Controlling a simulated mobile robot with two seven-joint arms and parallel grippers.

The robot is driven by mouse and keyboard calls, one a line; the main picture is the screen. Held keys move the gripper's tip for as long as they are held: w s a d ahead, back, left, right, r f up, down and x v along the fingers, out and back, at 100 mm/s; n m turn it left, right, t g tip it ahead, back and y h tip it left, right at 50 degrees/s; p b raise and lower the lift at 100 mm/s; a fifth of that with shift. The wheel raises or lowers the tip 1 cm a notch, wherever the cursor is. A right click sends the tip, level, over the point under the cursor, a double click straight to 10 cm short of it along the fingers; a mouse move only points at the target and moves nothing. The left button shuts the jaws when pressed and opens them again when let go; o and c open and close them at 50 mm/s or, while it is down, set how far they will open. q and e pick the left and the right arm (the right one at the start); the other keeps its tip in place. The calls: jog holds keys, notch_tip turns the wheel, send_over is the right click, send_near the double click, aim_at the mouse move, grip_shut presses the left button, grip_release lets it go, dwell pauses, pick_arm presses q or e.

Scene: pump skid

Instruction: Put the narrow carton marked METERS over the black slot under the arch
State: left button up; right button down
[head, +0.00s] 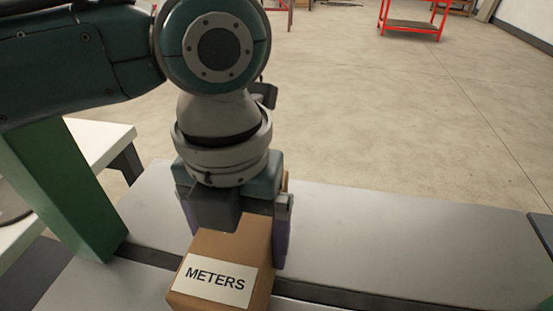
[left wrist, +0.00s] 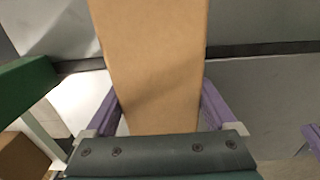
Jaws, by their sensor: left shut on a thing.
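The brown METERS carton (head: 232,245) is held in my left gripper (head: 236,228), its white label facing the head camera. It also fills the middle of the left wrist view (left wrist: 153,55), with purple fingers on both sides. The black slot (head: 335,293) runs across the grey bench top, and the carton hides part of it. I cannot tell whether the carton touches the bench. A green post (head: 62,185), seemingly part of the arch, stands left of the carton; its top is hidden or out of frame. A purple finger-like piece (left wrist: 312,136) shows at the left wrist view's right edge, perhaps my right gripper.
The grey bench top (head: 400,235) is clear right of the carton. A white table (head: 97,140) stands behind the green post. Another brown box (left wrist: 22,157) shows at the lower left of the left wrist view. A red-framed stand (head: 412,22) is far back.

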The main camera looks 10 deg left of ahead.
pick_arm(q)
jog(key=shift+f, duration=0.7)
pick_arm(e)
jog(key=shift+f, duration=0.15)
pick_arm(q)
jog(key=shift+f, duration=0.2)
pick_arm(e)
jog(key=shift+f, duration=0.1)
pick_arm(q)
jog(key=o, duration=1.6)
jog(key=shift+c, duration=0.2)
jog(key=shift+r, duration=0.3)
pick_arm(e)
jog(key=shift+r, duration=0.2)
pick_arm(q)
notch_tip(320, 180, up, 12)
jog(key=shift+f+p, duration=0.1)
jog(key=shift+p, duration=0.75)
pick_arm(e)
jog(key=shift+r, duration=0.8)
